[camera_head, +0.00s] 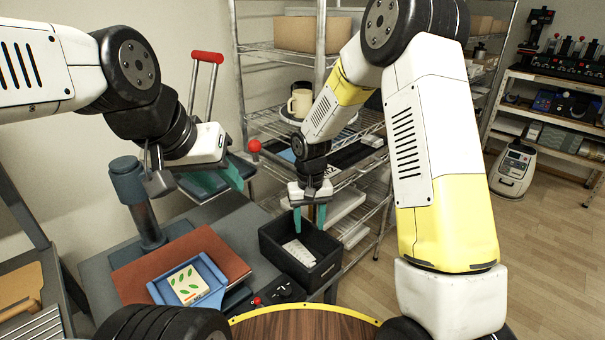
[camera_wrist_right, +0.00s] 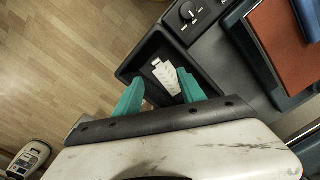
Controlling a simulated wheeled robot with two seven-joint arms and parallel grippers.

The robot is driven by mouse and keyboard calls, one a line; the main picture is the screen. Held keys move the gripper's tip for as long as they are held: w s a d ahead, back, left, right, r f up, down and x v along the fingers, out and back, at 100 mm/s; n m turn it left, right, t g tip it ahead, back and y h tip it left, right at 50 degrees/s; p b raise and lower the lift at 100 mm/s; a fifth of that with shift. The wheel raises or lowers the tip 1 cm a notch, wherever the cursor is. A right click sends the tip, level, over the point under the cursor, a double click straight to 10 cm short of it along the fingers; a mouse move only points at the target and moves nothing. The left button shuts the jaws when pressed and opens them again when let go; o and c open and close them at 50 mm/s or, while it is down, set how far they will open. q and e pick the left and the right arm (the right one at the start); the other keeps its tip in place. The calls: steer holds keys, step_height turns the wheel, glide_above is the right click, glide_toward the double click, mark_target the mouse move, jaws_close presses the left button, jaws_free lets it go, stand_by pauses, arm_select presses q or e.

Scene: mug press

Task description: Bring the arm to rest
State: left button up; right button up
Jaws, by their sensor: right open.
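My right gripper (camera_head: 309,219) points down over the black bin (camera_head: 283,262), with its teal fingers apart and nothing seen between them. The wrist view also shows its open fingers (camera_wrist_right: 160,92) over the bin (camera_wrist_right: 128,70). A pale printed item (camera_head: 298,252) lies inside the bin and also shows in the wrist view (camera_wrist_right: 166,76). My left gripper (camera_head: 222,180) hangs above the press table at the left, beside the red-handled lever (camera_head: 207,57). Its teal fingers are seen at an angle, and the gap between them is unclear.
A black knob (camera_head: 285,290) is near the bin. Open floor lies right.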

steer(key=s+d+r+m+t+y, duration=0.1)
steer(key=s+d+r, duration=0.25)
steer(key=r, duration=0.55)
steer(key=s+d+r+t, duration=0.2)
steer(key=d+r, duration=0.2)
steer(key=r, duration=0.4)
steer(key=s+d+r+t, duration=0.1)
steer(key=s+d+r, duration=0.1)
steer(key=s+r, duration=0.3)
steer(key=s+d+r+t+y, duration=0.1)
steer(key=s+d+r+t, duration=0.1)
steer(key=s+r, duration=0.3)
steer(key=s+d, duration=0.1)
steer(key=s, duration=0.3)
steer(key=shift+s+d+m, duration=0.25)
steer(key=shift+s+m, duration=0.15)
steer(key=shift+a, duration=0.1)
